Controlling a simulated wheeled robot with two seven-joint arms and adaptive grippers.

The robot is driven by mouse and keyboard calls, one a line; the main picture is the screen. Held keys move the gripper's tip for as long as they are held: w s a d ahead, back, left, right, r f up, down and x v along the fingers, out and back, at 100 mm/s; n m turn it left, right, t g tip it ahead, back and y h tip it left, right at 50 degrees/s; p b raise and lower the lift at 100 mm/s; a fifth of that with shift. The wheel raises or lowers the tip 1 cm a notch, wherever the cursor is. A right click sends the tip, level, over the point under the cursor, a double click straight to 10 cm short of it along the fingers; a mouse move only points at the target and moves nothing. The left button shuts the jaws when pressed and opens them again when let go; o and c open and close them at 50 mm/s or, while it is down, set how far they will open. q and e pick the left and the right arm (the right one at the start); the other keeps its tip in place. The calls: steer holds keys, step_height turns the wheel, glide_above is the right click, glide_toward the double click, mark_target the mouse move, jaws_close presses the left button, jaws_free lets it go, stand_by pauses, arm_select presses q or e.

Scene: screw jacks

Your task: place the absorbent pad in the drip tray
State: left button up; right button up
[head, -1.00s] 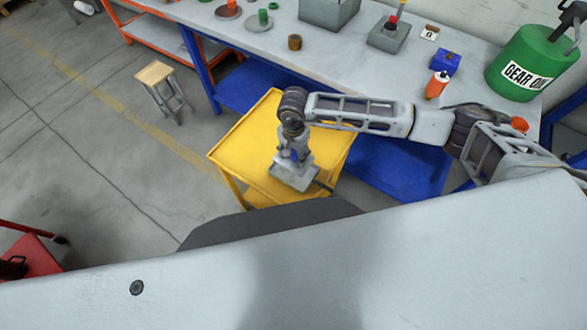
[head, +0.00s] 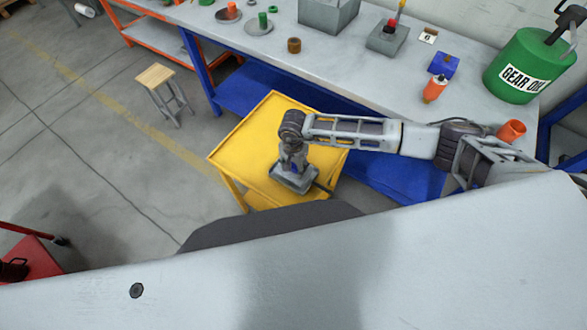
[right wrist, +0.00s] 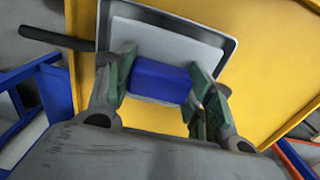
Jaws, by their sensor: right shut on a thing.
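The absorbent pad shows in the right wrist view as a pale slab (right wrist: 165,45) with a blue block (right wrist: 160,81) on it. My right gripper (right wrist: 161,80) is shut on the blue block, with a green finger pad on each side. The grey drip tray (right wrist: 232,45) has a dark rim around the pale slab and a dark handle (right wrist: 57,38). In the head view the tray (head: 308,186) is on the yellow cart, right below my right gripper (head: 293,165). Whether the pad touches the tray floor I cannot tell. My left gripper is not in view.
The yellow cart top (head: 245,150) is clear around the tray. Behind it stands a grey workbench (head: 345,75) with a green gear oil can (head: 525,65), an orange bottle (head: 435,88) and a blue block (head: 445,65). A stool (head: 160,85) stands at left.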

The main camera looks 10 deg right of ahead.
mark_target(293, 170)
steer(key=shift+f, duration=1.4)
steer(key=shift+f, duration=0.15)
steer(key=o, duration=1)
steer(key=shift+r+b, duration=0.4)
steer(key=shift+r, duration=5.75)
